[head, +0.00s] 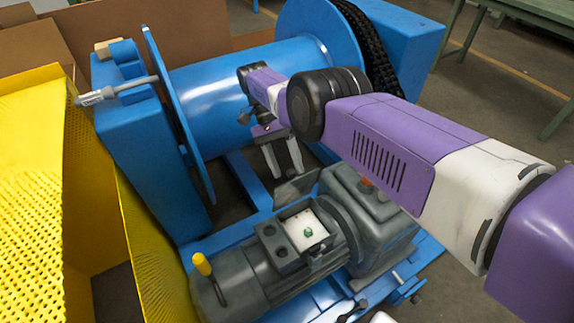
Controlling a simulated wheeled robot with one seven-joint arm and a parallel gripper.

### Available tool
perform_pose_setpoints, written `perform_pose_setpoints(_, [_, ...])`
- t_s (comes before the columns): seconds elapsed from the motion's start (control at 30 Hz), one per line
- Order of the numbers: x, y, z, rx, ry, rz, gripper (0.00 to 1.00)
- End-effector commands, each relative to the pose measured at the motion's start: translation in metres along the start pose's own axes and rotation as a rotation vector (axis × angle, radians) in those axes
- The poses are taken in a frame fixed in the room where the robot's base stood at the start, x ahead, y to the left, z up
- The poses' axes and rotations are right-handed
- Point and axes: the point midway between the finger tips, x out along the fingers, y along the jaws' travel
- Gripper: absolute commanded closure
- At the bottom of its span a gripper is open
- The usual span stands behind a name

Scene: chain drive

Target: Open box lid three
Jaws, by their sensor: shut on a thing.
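My gripper (286,174) points down above the grey motor (255,275), in front of the blue drum. Its two pale fingers are shut on a small grey plate, which looks like the box lid (298,188). The lid is tilted at the far edge of the terminal box (273,247) on the motor. The box is uncovered on top and shows a white inside with a small green part (307,232). The exact grip on the lid is small and hard to make out, and I cannot tell whether the lid still touches the box.
A blue drum (235,85) with flanges and a black chain (368,50) stands behind. A grey gearbox (375,215) adjoins the motor on the right. A yellow-handled tool (202,264) stands at the motor's left end. Yellow perforated guards (30,190) fill the left side.

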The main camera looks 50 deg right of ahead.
Motion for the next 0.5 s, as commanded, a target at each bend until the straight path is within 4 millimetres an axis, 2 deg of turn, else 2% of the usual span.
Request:
perform_pose_setpoints(0.03, [-0.005, -0.004, 0.009, -0.011, -0.010, -0.008, 0.56])
perform_pose_setpoints(0.27, [-0.011, -0.001, 0.011, -0.011, -0.009, -0.010, 0.56])
perform_pose_setpoints(0.5, [-0.028, 0.012, 0.018, -0.011, -0.007, -0.009, 0.56])
